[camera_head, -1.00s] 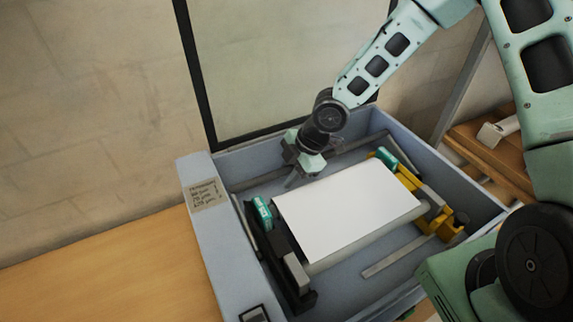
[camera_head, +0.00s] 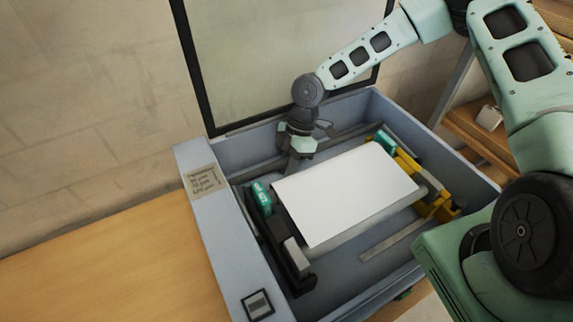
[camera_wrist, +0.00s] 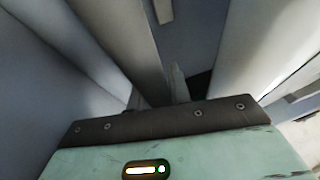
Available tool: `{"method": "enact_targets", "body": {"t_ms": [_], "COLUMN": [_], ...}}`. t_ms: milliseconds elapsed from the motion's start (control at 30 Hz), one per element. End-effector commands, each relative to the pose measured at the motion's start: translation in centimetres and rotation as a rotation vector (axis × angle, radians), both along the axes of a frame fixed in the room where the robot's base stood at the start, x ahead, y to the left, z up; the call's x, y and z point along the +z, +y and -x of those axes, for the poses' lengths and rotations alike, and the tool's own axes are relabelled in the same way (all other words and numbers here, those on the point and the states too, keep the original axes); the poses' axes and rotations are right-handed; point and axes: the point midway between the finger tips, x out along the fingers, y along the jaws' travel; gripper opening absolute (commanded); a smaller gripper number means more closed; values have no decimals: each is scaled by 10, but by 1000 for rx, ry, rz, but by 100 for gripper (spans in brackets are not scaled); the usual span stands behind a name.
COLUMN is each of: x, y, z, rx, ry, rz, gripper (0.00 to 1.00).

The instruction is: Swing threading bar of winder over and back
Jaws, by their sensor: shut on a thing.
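The winder sits in an open blue-grey tub (camera_head: 212,240), with a white sheet (camera_head: 345,195) across its middle. A long grey bar (camera_head: 350,138), apparently the threading bar, runs along the back of the tub behind the sheet. My gripper (camera_head: 292,172) points down at the back, behind the sheet's far left edge, and is shut on this bar. The contact itself is mostly hidden by the gripper body. In the wrist view a grey bar (camera_wrist: 122,42) runs down to one pale fingertip (camera_wrist: 179,84); the other fingertip is not clear.
A black and green holder (camera_head: 262,200) stands left of the sheet, a yellow and green one (camera_head: 408,168) right of it. The framed lid (camera_head: 285,60) stands open behind. A labelled panel (camera_head: 205,182) forms the left side. The wooden table (camera_head: 110,260) is clear at left.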

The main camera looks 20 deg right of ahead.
Motion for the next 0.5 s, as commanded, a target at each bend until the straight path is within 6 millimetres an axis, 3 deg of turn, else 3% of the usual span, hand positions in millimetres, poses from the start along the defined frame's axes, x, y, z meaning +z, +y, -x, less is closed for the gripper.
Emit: {"method": "enact_targets", "body": {"t_ms": [33,267,300,367,500], "x": [-2,-2,-2,-2,-2], "y": [-1,-1,-1,-1,-1], "z": [10,10,9,9,7], "rx": [11,11,11,11,9], "ry": [24,23,23,22,16], "rz": [8,8,8,8,7], "gripper": [0,0,22,39,41]}}
